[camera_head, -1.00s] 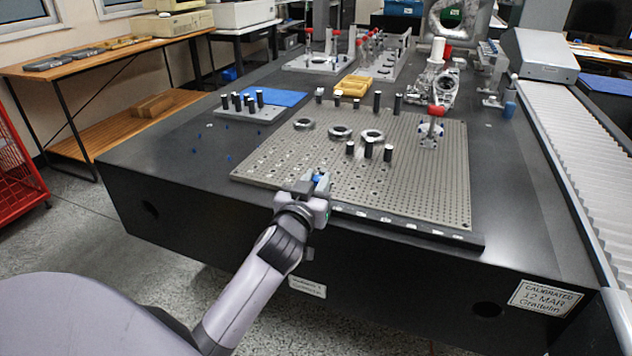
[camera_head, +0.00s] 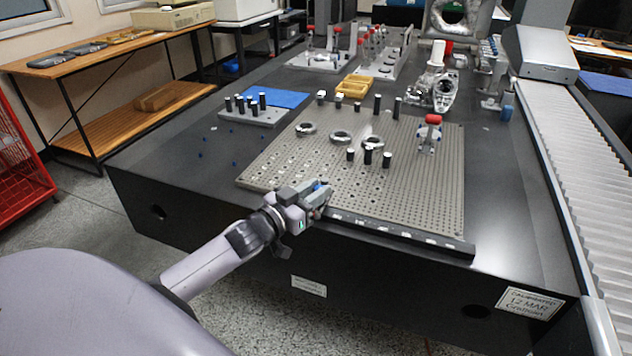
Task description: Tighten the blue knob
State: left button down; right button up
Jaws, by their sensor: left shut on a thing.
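The blue knob (camera_head: 317,186) is a small bit of blue between the fingers of my left gripper (camera_head: 320,192), at the front edge of the perforated grey plate (camera_head: 420,205). My left gripper is shut on the knob, and its fingers hide most of it. The arm comes in from the lower left, with the gripper turned to point right. My right gripper is not in view.
Black posts (camera_head: 368,156) and metal rings (camera_head: 341,137) stand on the plate. A red-topped part (camera_head: 431,130) stands at its right. A blue mat (camera_head: 275,97) and a block with black pegs (camera_head: 250,115) lie at the back left. The dark table's left front is mostly clear.

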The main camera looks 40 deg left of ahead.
pick_arm(q)
jog(key=shift+w+a+m+g+h, duration=0.15)
jog(key=shift+m+g+h, duration=0.25)
jog(key=shift+m+h, duration=1.1)
jog(key=shift+h, duration=0.7)
jog(key=shift+r, duration=0.1)
jog(key=c, duration=0.9)
grip_release()
jog(key=p+v, duration=0.1)
jog(key=v, duration=0.6)
